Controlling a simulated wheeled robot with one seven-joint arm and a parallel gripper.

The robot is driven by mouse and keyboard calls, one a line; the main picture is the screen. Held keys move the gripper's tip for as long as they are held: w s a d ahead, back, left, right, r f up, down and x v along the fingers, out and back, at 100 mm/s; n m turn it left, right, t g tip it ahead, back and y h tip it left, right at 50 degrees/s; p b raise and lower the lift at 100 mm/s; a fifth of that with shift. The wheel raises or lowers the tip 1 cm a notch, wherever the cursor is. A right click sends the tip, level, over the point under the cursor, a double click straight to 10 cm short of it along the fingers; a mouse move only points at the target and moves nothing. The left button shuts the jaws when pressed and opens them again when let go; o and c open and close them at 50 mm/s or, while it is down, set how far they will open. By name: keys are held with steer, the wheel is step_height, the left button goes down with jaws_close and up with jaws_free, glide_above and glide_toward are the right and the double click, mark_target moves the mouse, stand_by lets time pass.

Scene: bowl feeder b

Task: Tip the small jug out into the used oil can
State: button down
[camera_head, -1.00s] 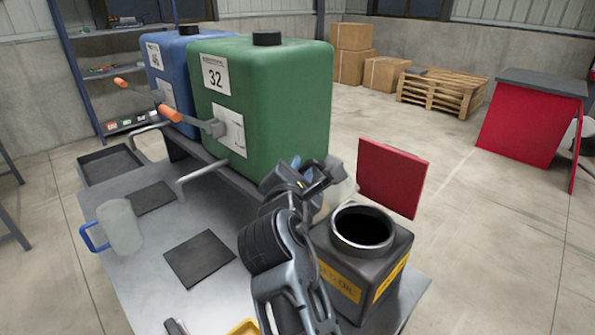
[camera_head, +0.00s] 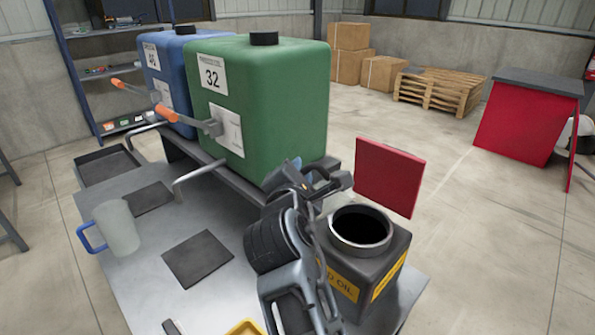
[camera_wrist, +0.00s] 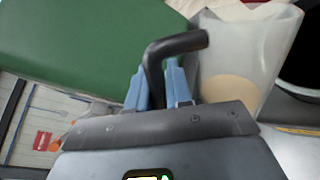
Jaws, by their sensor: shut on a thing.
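The small jug (camera_wrist: 262,45) is translucent with a dark handle (camera_wrist: 182,43) and tan liquid low inside; it shows in the wrist view. My gripper (camera_wrist: 157,82) has its blue fingers shut on that handle. In the head view my gripper (camera_head: 300,180) is up by the green tank's lower right corner, behind and left of the used oil can; the jug is largely hidden there. The used oil can (camera_head: 383,262) is dark and square with yellow labels and a wide, round, open mouth (camera_head: 362,225). The dark opening also shows at the wrist view's right edge.
A green tank (camera_head: 262,110) and a blue tank (camera_head: 165,60) stand on a rack at the back of the table. A red panel (camera_head: 390,176) rises behind the can. A jug with a blue handle (camera_head: 120,228) stands at left near dark mats (camera_head: 198,258).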

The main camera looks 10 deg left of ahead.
mark_target(320, 167)
steer(key=shift+d, duration=0.1)
stand_by(0.6)
steer(key=shift+d+m, duration=0.25)
steer(key=shift+m, duration=0.45)
steer(key=shift+w+d, duration=0.1)
steer(key=shift+d+m+y, duration=0.35)
steer(key=shift+m+y, duration=0.05)
steer(key=shift+m, duration=0.3)
steer(key=shift+w+d+r, duration=0.1)
stand_by(0.5)
steer(key=shift+d+r+m+g, duration=0.3)
steer(key=shift+d+r+m, duration=0.15)
steer(key=shift+m, duration=0.15)
steer(key=shift+w+d+r, duration=0.1)
stand_by(0.7)
steer(key=shift+d+r+m+y, duration=0.4)
steer(key=shift+d+m, duration=0.05)
steer(key=shift+m, duration=0.25)
